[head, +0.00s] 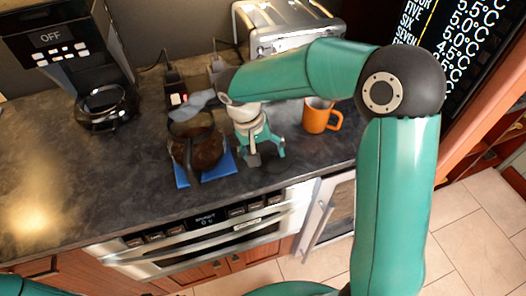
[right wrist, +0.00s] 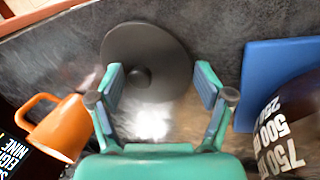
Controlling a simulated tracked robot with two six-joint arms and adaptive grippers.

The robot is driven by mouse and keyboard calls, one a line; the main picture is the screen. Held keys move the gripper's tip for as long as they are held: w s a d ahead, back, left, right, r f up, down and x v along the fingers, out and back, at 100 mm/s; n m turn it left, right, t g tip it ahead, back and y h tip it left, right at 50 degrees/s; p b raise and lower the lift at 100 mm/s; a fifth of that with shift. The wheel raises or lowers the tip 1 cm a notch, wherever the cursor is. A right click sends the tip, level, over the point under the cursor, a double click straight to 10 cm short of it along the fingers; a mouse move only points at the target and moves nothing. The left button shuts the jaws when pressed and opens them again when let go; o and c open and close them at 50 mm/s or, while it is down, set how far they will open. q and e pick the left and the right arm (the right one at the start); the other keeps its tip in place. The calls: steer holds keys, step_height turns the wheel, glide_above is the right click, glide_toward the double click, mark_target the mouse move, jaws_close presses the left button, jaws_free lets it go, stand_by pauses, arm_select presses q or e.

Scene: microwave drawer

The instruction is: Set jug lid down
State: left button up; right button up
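The jug lid (right wrist: 172,58) is a dark grey disc with a small round knob. In the right wrist view it appears to lie knob up on the dark counter, just beyond my right fingertips. My right gripper (right wrist: 161,95) is open, its fingers wide apart on either side of the knob's line and not closed on it. In the head view the right gripper (head: 265,156) points down at the counter, and I cannot make out the lid there. The glass jug (head: 206,152) with dark brown contents stands left of it on a blue mat (head: 222,166). My left gripper is out of view.
An orange mug (head: 316,117) stands right of my right gripper. A toaster (head: 285,25) is behind, and a coffee machine (head: 62,42) with a dark pot (head: 103,108) stands at left. The counter's front edge is close, above an oven (head: 215,232). The left counter is clear.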

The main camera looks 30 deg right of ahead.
steer(key=shift+o, duration=0.3)
steer(key=shift+r+p, duration=0.45)
steer(key=shift+p, duration=0.05)
steer(key=v, duration=1.2)
steer(key=shift+r, duration=0.2)
